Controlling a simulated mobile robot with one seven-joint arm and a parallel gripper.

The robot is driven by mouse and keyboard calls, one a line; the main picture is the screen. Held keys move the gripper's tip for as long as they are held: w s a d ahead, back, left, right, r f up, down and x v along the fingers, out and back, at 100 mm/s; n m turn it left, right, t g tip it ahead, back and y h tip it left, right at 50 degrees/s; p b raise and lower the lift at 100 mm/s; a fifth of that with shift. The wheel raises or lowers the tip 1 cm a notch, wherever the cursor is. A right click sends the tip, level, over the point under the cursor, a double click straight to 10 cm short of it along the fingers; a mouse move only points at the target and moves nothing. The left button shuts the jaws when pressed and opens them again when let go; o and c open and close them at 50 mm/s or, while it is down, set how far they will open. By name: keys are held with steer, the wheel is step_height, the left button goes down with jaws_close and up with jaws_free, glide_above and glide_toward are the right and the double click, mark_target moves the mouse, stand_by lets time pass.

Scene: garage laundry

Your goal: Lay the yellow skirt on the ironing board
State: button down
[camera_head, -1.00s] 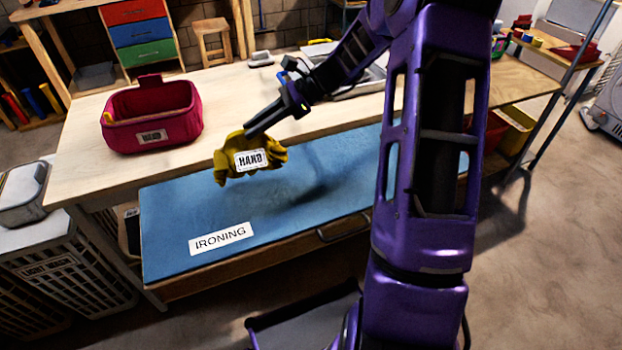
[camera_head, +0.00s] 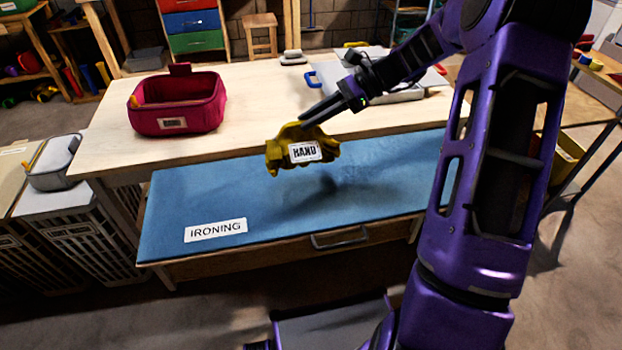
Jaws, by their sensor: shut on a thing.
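The fingertips are partly hidden by the cloth and by the angle.
A dark pink fabric bin (camera_head: 177,105) stands on the wooden table (camera_head: 245,90) behind the board. A grey tray with a blue handle (camera_head: 400,92) lies to its right. The blue board is otherwise bare. Laundry hampers (camera_head: 85,240) stand at the left.

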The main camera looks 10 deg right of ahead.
mark_target(314, 151)
step_height(314, 151, down, 10)
steer(key=shift+r+b, duration=0.1)
steer(key=shift+b, duration=0.35)
steer(key=shift+f, duration=0.2)
steer(key=c, duration=0.7)
jaws_free()
steer(key=shift+c, duration=0.2)
steer(key=shift+r, duration=0.1)
steer(key=shift+d+r, duration=0.2)
steer(key=shift+d, duration=0.05)
steer(key=v, duration=1.1)
steer(key=shift+d, duration=0.25)
